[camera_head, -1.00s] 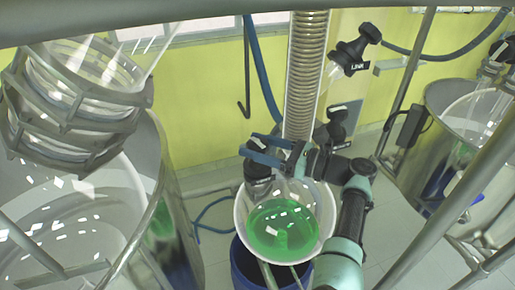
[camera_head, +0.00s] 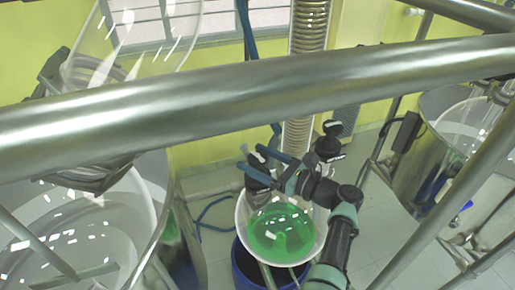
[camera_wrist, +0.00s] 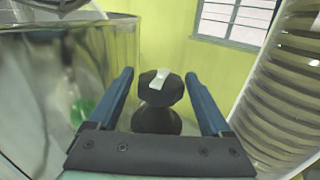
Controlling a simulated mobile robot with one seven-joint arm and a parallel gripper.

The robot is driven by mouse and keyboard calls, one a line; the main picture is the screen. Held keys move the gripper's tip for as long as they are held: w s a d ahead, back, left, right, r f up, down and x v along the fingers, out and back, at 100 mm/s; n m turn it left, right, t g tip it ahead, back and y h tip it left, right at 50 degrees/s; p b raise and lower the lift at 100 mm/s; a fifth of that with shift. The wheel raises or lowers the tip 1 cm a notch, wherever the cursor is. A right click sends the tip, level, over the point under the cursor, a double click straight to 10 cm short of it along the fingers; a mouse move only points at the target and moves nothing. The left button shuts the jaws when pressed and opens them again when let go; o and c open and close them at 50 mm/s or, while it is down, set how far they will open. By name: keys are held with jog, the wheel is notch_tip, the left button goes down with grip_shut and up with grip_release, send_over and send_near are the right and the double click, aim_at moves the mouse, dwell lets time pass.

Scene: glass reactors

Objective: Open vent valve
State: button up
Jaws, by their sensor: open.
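The vent valve appears to be the black knob (camera_wrist: 158,97) with a pale mark on its top, seen in the wrist view. It stands between the two blue fingers of my gripper (camera_wrist: 158,74), with visible gaps on both sides. In the head view my open gripper (camera_head: 254,158) is at a black valve body (camera_head: 258,174) above a round glass vessel (camera_head: 290,236) holding green liquid. Whether any finger touches the knob cannot be told. The lower part of the knob is hidden behind my gripper's palm in the wrist view.
A thick metal pipe (camera_head: 200,97) crosses the head view. More black knobs (camera_head: 328,145) stand just right of my gripper. A ribbed column (camera_head: 309,30) rises behind. Steel-walled vessels stand left and right (camera_head: 440,105). A blue drum (camera_head: 250,270) is below the flask.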

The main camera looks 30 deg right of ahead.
jog(key=shift+a+r+m+t+h+p, duration=0.15)
jog(key=shift+m+t+h+p, duration=0.15)
jog(key=shift+m+h+p, duration=0.75)
jog(key=shift+d+r+m+t+h+p, duration=0.1)
jog(key=shift+m+t+h+p, duration=0.3)
jog(key=shift+h+p, duration=1.2)
jog(key=m+h+p, duration=0.2)
jog(key=p, duration=0.1)
jog(key=shift+a+h+p, duration=0.15)
jog(key=shift+h+p, duration=0.15)
jog(key=shift+h, duration=0.05)
jog(key=shift+f+m+h+b, duration=0.3)
jog(key=shift+m+h+b, duration=0.05)
jog(key=shift+m+h, duration=0.15)
jog(key=shift+d+m+g+h, duration=0.2)
jog(key=shift+m+g+h, duration=0.1)
jog(key=shift+h, duration=0.1)
